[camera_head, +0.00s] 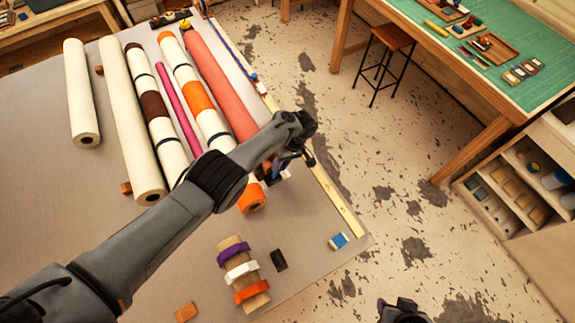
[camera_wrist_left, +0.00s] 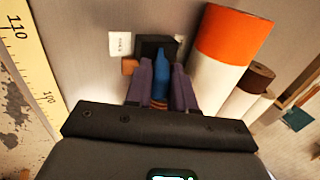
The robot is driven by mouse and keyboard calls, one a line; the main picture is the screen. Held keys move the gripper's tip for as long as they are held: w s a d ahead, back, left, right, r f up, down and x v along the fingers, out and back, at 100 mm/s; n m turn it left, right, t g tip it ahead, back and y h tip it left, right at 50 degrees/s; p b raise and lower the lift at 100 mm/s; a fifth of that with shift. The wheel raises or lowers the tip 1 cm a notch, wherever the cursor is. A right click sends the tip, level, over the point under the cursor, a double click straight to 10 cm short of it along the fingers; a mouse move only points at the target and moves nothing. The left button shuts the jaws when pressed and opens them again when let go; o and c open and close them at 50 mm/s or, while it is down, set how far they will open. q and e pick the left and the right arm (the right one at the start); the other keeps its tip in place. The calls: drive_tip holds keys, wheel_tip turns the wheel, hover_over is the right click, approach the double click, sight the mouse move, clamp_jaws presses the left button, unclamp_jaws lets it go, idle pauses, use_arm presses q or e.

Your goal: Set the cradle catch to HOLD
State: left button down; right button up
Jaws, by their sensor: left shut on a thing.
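The cradle catch shows in the left wrist view as a blue lever (camera_wrist_left: 160,80) in front of a black block (camera_wrist_left: 155,46). A white label (camera_wrist_left: 120,43) lies to the left of the block; its small lettering is unclear. My left gripper (camera_wrist_left: 161,84) is shut on the blue lever, one finger on each side. In the head view my left gripper (camera_head: 276,172) is at the table's right side, by the orange end of a roll; my arm hides most of the catch there. My right gripper (camera_head: 402,311) shows only partly at the bottom edge; its fingers are unclear.
Several long rolls, including a coral one (camera_head: 222,82) and a striped one (camera_head: 197,98), lie on the grey table (camera_head: 330,270). A yellow measuring strip (camera_head: 338,203) runs along its edge. A tube with coloured bands (camera_head: 243,270) and small blocks lie in front.

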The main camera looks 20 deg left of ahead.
use_arm(q)
drive_tip(key=shift+f, duration=0.1)
idle(0.3)
drive_tip(key=c, duration=1)
unclamp_jaws()
drive_tip(key=shift+c, duration=0.2)
drive_tip(key=shift+w+d+r, duration=0.15)
drive_tip(key=shift+w+r, duration=0.1)
drive_tip(key=shift+r, duration=0.35)
drive_tip(key=v, duration=0.9)
drive_tip(key=shift+w+r+p, duration=0.2)
drive_tip(key=shift+p, duration=0.15)
drive_tip(key=shift+d, duration=0.1)
